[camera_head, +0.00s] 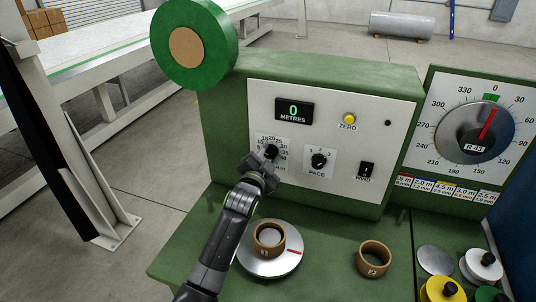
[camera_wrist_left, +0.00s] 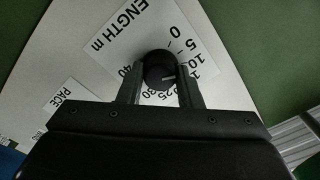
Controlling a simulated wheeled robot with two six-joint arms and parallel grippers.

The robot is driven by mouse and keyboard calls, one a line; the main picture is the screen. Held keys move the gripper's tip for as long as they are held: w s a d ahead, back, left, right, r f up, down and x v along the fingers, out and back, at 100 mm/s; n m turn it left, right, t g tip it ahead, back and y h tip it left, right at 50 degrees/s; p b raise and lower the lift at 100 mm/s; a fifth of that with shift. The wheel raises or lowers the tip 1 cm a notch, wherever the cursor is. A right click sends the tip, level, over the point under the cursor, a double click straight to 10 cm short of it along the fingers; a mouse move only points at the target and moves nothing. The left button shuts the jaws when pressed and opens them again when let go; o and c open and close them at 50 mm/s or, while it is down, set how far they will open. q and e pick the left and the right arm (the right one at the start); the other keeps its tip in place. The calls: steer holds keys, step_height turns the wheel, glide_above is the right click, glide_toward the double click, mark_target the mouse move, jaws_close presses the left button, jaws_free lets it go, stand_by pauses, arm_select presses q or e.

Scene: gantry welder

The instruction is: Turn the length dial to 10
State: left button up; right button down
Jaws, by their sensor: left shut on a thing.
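The length dial is a dark round knob (camera_wrist_left: 158,72) on a white printed scale, seen in the left wrist view. A short white mark on the knob points to the right, roughly toward the 10 to 15 side of the scale; the fingers partly cover the numbers, so I cannot tell the exact setting. My left gripper (camera_wrist_left: 160,90) has one finger on each side of the knob and is shut on it. In the head view the left gripper (camera_head: 264,162) is at the panel, and the dial (camera_head: 271,151) shows just above it. My right gripper is not in view.
On the panel are a display reading 0 metres (camera_head: 294,111), a yellow zero button (camera_head: 349,118), a pace knob (camera_head: 319,160) and a wind switch (camera_head: 366,171). A large gauge (camera_head: 474,131) stands right.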

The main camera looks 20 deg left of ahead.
arm_select(q)
steer(key=shift+m, duration=0.3)
steer(key=o, duration=1)
steer(key=shift+s+f, duration=0.1)
steer(key=shift+s, duration=0.45)
steer(key=s+b, duration=0.1)
steer(key=s, duration=0.4)
steer(key=s+b, duration=0.2)
steer(key=s, duration=0.4)
steer(key=s+b, duration=0.1)
steer(key=s, duration=0.4)
steer(key=shift+s+a, duration=0.15)
steer(key=shift+a, duration=0.1)
